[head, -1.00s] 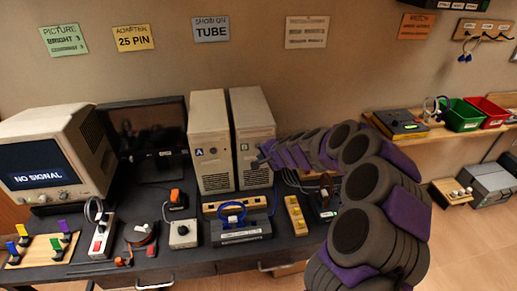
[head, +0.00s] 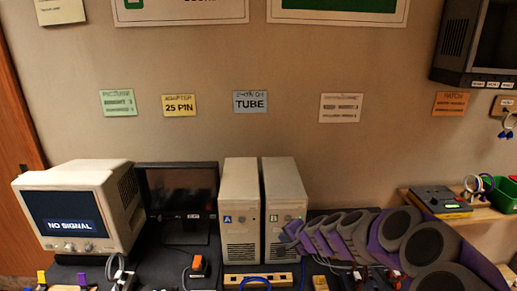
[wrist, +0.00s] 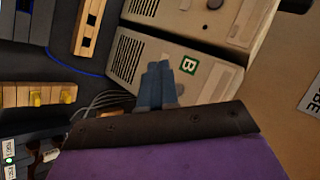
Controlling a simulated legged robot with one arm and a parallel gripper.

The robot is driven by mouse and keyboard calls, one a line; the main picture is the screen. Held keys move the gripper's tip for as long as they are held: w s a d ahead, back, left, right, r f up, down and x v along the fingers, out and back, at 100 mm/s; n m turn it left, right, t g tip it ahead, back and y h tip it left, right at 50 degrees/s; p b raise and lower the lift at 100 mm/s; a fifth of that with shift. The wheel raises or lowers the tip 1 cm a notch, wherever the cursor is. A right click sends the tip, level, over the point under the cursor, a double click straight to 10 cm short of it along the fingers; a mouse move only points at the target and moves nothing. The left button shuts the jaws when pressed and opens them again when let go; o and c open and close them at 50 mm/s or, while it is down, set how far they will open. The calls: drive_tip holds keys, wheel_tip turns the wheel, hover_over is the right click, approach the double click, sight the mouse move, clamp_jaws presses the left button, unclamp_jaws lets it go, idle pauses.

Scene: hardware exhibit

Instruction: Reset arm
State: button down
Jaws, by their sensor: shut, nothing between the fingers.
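My arm reaches in from the lower right in the head view, with its purple and grey links bent over the right part of the desk. My gripper (head: 283,236) is in front of the lower right part of beige tower B (head: 284,190). In the wrist view my gripper (wrist: 157,80) is shut, its two blue-grey fingers together with nothing between them. Tower B (wrist: 165,65) lies just beyond the fingertips there, with its green B label beside them. Whether the fingertips touch the tower cannot be told.
Tower A (head: 240,190) stands left of tower B. A CRT monitor (head: 75,205) reading NO SIGNAL and a dark screen (head: 180,200) are further left. A wooden shelf (head: 470,220) at right carries a dark box (head: 440,200) and a green bin (head: 505,195). Cables run beside the gripper.

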drive_tip(key=s+a+r+n+g+y, duration=0.15)
drive_tip(key=s+a+r+n, duration=0.25)
drive_tip(key=s, duration=0.6)
drive_tip(key=s+a+r+n+g, duration=0.3)
drive_tip(key=s+a, duration=0.2)
drive_tip(key=s, duration=0.4)
drive_tip(key=s+d+n+g+h, duration=0.1)
drive_tip(key=s+d, duration=0.3)
drive_tip(key=s, duration=0.5)
drive_tip(key=s+d+g+h, duration=0.2)
drive_tip(key=s+d+h, duration=0.1)
drive_tip(key=s, duration=0.7)
drive_tip(key=s+d+n+g+h, duration=0.1)
drive_tip(key=s+d, duration=0.3)
drive_tip(key=s, duration=0.5)
drive_tip(key=shift+s+d+f+n+g+h, duration=0.3)
drive_tip(key=shift+d+f+g+h, duration=0.1)
drive_tip(key=shift+g+h, duration=0.35)
drive_tip(key=shift+w, duration=0.1)
